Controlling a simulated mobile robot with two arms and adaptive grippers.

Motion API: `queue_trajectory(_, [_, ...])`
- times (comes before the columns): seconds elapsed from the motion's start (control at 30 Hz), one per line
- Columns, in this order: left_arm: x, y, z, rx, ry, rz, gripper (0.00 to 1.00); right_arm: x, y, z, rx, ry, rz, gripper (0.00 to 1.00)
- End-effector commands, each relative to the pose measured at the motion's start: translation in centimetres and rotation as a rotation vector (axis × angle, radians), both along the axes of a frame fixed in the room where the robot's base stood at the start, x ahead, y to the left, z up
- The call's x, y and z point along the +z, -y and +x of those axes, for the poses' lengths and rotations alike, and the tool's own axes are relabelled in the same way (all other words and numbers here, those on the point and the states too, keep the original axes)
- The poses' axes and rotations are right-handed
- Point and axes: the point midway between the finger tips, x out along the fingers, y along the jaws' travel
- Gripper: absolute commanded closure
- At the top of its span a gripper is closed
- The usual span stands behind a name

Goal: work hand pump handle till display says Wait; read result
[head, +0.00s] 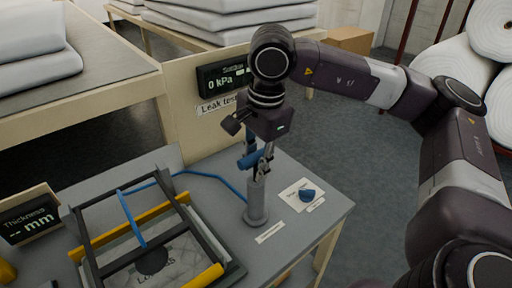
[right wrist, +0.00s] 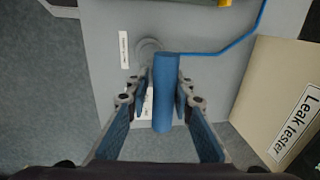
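The hand pump (head: 256,203) is a grey upright cylinder on the grey bench top. Its blue handle (head: 250,160) is at the top; in the right wrist view the handle (right wrist: 166,95) lies between my fingers. My right gripper (head: 262,160) points down at the handle. Its fingers (right wrist: 166,100) stand apart on either side, with narrow gaps visible, so it looks open around the handle. The leak tester display (head: 222,80) reads "0 kPa"; its smaller text is partly hidden by my right arm and hard to read. My left gripper is out of view.
A blue knob (head: 306,195) sits on a white plate right of the pump. A blue hose (head: 215,176) runs left to a frame with yellow bars (head: 150,215). A thickness display (head: 28,216) reads "-- mm".

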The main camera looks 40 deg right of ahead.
Motion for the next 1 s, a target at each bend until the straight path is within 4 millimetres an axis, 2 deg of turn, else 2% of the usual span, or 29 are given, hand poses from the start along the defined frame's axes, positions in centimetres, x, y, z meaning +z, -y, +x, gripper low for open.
queue_trajectory(0.7, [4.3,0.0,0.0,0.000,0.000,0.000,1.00,6.9,0.0,0.0,0.000,0.001,0.000,0.81])
queue_trajectory(1.0, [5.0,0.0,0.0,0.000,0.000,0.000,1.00,8.2,0.0,-0.1,0.000,0.000,0.000,0.81])
